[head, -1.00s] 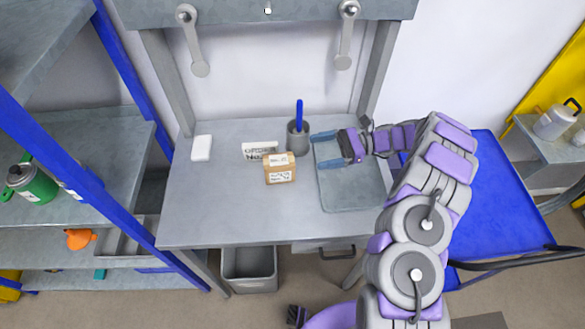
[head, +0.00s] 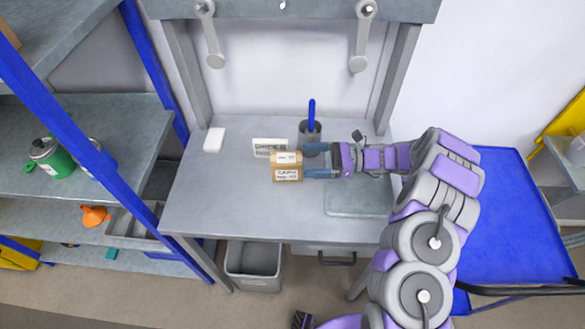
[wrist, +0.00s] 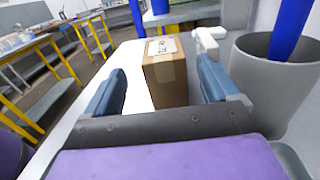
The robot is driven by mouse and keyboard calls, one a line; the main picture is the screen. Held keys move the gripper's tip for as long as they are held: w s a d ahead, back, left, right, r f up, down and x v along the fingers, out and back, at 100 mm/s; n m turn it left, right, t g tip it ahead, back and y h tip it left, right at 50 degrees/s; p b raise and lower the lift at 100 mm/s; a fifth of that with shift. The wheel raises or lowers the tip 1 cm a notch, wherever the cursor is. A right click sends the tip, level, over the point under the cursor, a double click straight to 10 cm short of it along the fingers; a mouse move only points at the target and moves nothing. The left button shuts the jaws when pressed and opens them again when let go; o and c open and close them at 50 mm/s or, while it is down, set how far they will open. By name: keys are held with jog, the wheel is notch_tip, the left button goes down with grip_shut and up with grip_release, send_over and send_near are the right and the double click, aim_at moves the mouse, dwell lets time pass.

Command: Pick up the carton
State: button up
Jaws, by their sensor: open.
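The carton (head: 287,167) is a small brown box with white labels, standing on the grey workbench (head: 220,205). In the head view my gripper (head: 312,161) is just right of the carton, its two blue fingers open and pointing left at it. In the wrist view the carton (wrist: 166,75) stands ahead, between the lines of the open fingers (wrist: 160,88). Nothing is held.
A grey cup (head: 311,138) with a blue-handled tool stands close behind my gripper. A white label sign (head: 270,147) stands behind the carton. A white block (head: 214,139) lies at the back left. A grey mat (head: 358,202) lies under my arm. The bench's left front is clear.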

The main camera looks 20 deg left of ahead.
aim_at(285, 158)
jog(key=x, duration=0.5)
jog(key=b+x, duration=0.1)
jog(key=x, duration=0.2)
jog(key=shift+w+a+f, duration=0.15)
jog(key=shift+w+f, duration=0.25)
jog(key=shift+s+a+r, duration=0.1)
jog(key=shift+s+r, duration=0.05)
jog(key=shift+s+d+r, duration=0.1)
jog(key=shift+d+r, duration=0.05)
jog(key=shift+d, duration=0.25)
jog(key=shift+a+f, duration=0.25)
jog(key=shift+a, duration=0.8)
jog(key=c, duration=0.5)
jog(key=shift+d+r, duration=0.2)
jog(key=shift+d, duration=0.6)
jog(key=c, duration=0.7)
